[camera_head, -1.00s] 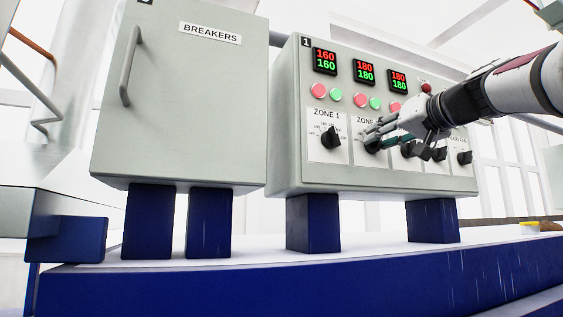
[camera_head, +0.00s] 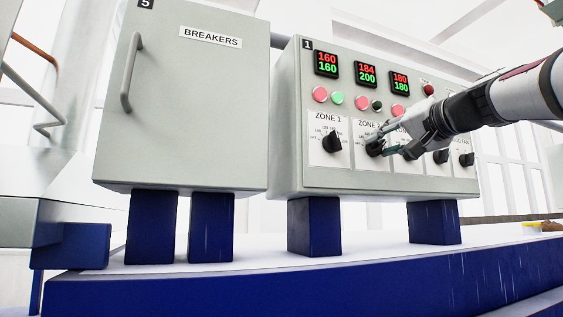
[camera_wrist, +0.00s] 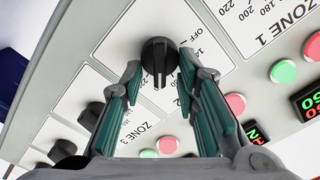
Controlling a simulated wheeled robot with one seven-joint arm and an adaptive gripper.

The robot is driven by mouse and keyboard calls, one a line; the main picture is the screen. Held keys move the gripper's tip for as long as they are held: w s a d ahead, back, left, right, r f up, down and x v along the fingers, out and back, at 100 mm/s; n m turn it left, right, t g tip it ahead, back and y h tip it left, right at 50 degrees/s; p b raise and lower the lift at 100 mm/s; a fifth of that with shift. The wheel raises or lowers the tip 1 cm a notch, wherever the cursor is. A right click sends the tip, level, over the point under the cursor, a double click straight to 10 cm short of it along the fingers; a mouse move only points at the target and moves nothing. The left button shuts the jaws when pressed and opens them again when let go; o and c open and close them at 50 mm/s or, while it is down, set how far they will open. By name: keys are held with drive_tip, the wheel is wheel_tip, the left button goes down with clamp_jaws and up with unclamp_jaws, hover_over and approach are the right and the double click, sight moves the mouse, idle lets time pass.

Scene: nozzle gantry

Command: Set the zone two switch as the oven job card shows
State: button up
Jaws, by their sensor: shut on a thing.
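The zone 2 switch (camera_head: 373,148) is a black knob on the grey oven panel (camera_head: 315,180). My gripper (camera_head: 382,142) is at it, its fingers closed in on either side of the knob. In the wrist view the knob (camera_wrist: 158,58) sits between the two fingertips (camera_wrist: 160,72). Its pointer's exact mark is hard to read; OFF is printed beside it. The fingers partly hide the zone 2 label. The zone 2 display (camera_head: 366,74) reads red 184 over green 200. No job card shows in these views.
The zone 1 knob (camera_head: 333,142) is left of my gripper, with its display (camera_head: 326,63) at 160 over 160. The zone 3 knob (camera_wrist: 90,115) is close on the other side. The breakers cabinet (camera_head: 180,110) stands at the left.

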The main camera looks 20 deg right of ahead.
drive_tip(key=o, duration=1.1)
drive_tip(key=shift+c, duration=0.2)
drive_tip(key=s, duration=1.2)
drive_tip(key=shift+d, duration=0.2)
